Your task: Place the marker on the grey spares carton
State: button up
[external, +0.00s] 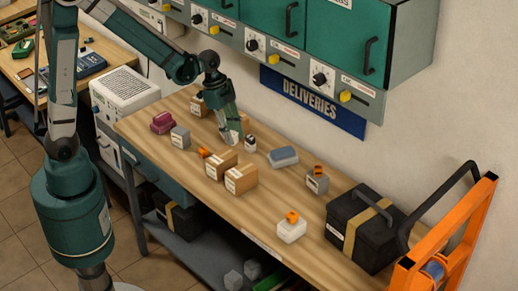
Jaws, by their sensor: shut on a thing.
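My gripper (240,138) is low over the middle of the long wooden table, fingers pointing down. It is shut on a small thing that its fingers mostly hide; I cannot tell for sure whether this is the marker. A small dark and white item (250,144) shows right beside the fingertips; I cannot tell whether they touch it. A small grey carton with a white label (180,137) stands to the left of my gripper. A second grey box (317,182) with an orange piece on top stands to the right. Which one is the spares carton is not readable.
Two brown cartons (240,180) stand in front of my gripper, and another (198,106) behind. A maroon item (162,122), a blue-grey case (283,157), a white box (291,230) and a black case (360,229) share the table. Cabinets (345,40) overhang the back.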

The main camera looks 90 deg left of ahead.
jog(key=s+a+r+n, duration=0.2)
jog(key=s+a+n, duration=0.1)
jog(key=s+a, duration=0.65)
jog(key=r+n+y+p, duration=0.2)
jog(key=n, duration=0.1)
send_over(183, 130)
jog(key=s, duration=0.1)
jog(key=shift+s+f, duration=0.1)
jog(key=shift+f, duration=0.15)
jog(key=shift+f, duration=0.1)
jog(key=shift+f+b, duration=0.5)
jog(key=shift+f, duration=2.3)
jog(key=shift+f, duration=0.1)
jog(key=shift+f, duration=2)
jog(key=shift+f+b, duration=0.2)
jog(key=shift+b, duration=0.25)
